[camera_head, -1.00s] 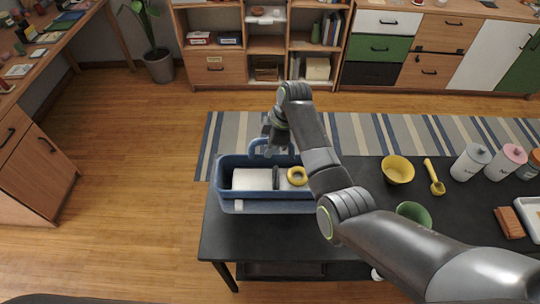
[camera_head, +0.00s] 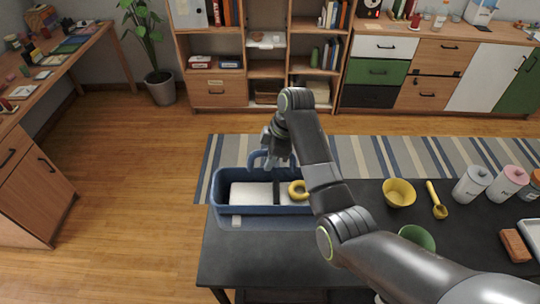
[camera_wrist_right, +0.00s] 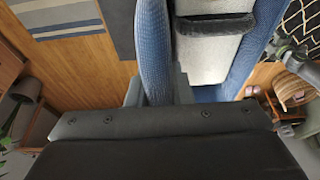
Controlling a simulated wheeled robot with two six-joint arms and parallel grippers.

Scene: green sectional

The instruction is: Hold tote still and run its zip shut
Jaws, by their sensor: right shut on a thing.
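The blue tote (camera_head: 225,187) is at the left end of the black table, its top open. A white block (camera_head: 250,193) and a yellow ring (camera_head: 297,190) show inside, with a dark strip between them. A small pale tab (camera_head: 236,221) shows at its front; I cannot tell whether it is the zip pull. My right gripper (camera_head: 277,160) is at the tote's far side, shut on its blue handle (camera_head: 257,158). In the right wrist view the handle (camera_wrist_right: 153,50) runs between the fingers. My left gripper is not in view.
Right of my arm, the black table (camera_head: 260,250) holds a yellow bowl (camera_head: 398,192), a green bowl (camera_head: 416,237), a yellow scoop (camera_head: 437,201), canisters (camera_head: 471,184) and an orange-brown block (camera_head: 515,245). The table in front of the tote is clear. A striped rug (camera_head: 375,155) lies behind.

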